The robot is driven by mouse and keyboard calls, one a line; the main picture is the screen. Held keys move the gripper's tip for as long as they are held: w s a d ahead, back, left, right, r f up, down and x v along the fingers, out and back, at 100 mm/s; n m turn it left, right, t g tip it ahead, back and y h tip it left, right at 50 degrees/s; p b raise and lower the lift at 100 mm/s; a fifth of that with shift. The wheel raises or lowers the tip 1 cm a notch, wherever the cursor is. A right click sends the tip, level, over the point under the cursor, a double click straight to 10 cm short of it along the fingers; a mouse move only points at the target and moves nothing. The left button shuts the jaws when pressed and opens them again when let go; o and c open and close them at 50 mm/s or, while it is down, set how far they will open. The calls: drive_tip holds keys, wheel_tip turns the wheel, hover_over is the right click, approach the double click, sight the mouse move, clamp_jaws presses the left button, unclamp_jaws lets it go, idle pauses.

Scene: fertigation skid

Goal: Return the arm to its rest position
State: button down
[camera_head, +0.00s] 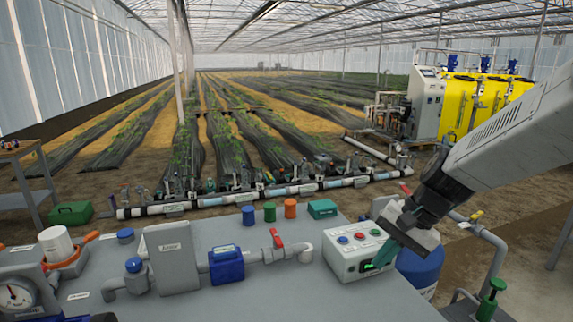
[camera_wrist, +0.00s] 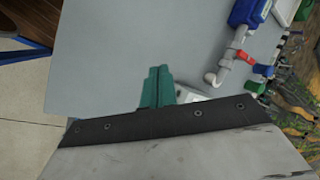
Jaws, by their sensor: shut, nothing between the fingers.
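My arm reaches in from the right in the head view. My gripper (camera_head: 385,259) has green fingers, which are shut and empty. The fingers are in front of the right side of a white control box (camera_head: 345,262) with red and blue buttons and a small green display; I cannot tell whether they touch it. In the wrist view my gripper (camera_wrist: 157,88) shows its green fingers together over the grey bench (camera_wrist: 110,60), hiding most of the control box (camera_wrist: 190,95).
On the bench stand a grey filter housing (camera_head: 172,257), a blue pump body (camera_head: 226,264), a red-handled valve (camera_head: 276,240) and several coloured caps. A blue drum (camera_head: 420,270) stands beside the bench's right side. Yellow tanks (camera_head: 490,105) stand behind my arm.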

drive_tip(key=s+d+r+n+h, duration=0.1)
drive_tip(key=s+d+r+n, duration=0.1)
drive_tip(key=s, duration=0.5)
drive_tip(key=s+d+r+n+h, duration=0.2)
drive_tip(key=s, duration=0.5)
drive_tip(key=s+d+r+n+h, duration=0.2)
drive_tip(key=s+r, duration=0.1)
drive_tip(key=s, duration=0.5)
drive_tip(key=shift+d+n+t, duration=0.25)
drive_tip(key=shift+n+t, duration=0.05)
drive_tip(key=shift+t, duration=0.1)
